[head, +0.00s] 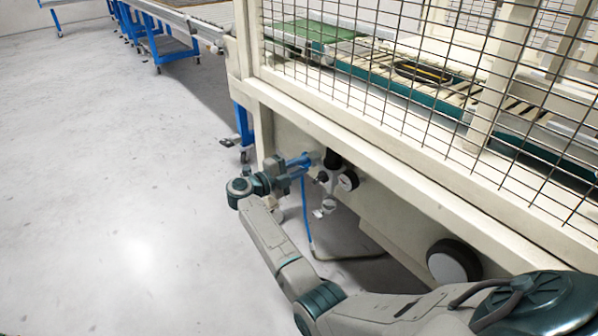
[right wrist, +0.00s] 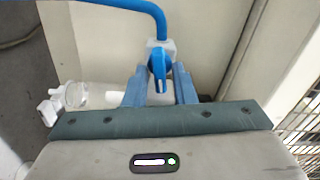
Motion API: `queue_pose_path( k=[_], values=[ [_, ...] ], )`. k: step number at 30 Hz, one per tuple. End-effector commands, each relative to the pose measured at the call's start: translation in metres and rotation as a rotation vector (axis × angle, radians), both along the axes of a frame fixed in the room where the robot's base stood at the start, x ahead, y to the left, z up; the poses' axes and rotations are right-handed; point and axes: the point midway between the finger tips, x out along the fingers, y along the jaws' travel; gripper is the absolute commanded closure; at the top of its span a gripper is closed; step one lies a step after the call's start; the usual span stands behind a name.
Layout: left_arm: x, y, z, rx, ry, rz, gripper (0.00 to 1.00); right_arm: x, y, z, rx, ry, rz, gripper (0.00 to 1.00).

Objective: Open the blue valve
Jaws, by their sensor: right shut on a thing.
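The blue valve (right wrist: 159,66) shows in the right wrist view as a small blue handle below a white fitting, between the fingers of my right gripper (right wrist: 160,88). The right gripper is shut on this handle. In the head view the right gripper (head: 302,161) reaches the air unit under the machine frame from the left. I cannot make out the valve apart from the blue fingers there. My left gripper is not in view.
A blue hose (right wrist: 151,10) curves from the fitting; it also hangs in the head view (head: 306,212). A clear bowl (right wrist: 88,95) sits beside the gripper. Round gauges (head: 347,181) and the cream frame (head: 400,195) with wire mesh are close on the right. The floor at left is free.

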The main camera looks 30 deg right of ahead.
Motion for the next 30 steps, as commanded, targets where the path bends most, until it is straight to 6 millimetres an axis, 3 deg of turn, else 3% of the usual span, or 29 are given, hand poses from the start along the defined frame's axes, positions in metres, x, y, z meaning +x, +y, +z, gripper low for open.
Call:
queue_pose_path(
  k=[12,29,30],
  values=[
    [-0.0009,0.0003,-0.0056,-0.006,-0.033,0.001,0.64,-0.0004,0.0010,-0.0035,0.018,-0.193,-0.001,0.99],
    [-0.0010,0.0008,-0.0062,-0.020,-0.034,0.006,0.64,-0.0005,0.0011,-0.0028,0.020,-0.221,-0.001,0.99],
    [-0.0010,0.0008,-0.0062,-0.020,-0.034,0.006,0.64,-0.0005,0.0011,-0.0029,0.020,-0.221,-0.001,0.72]
  ],
)
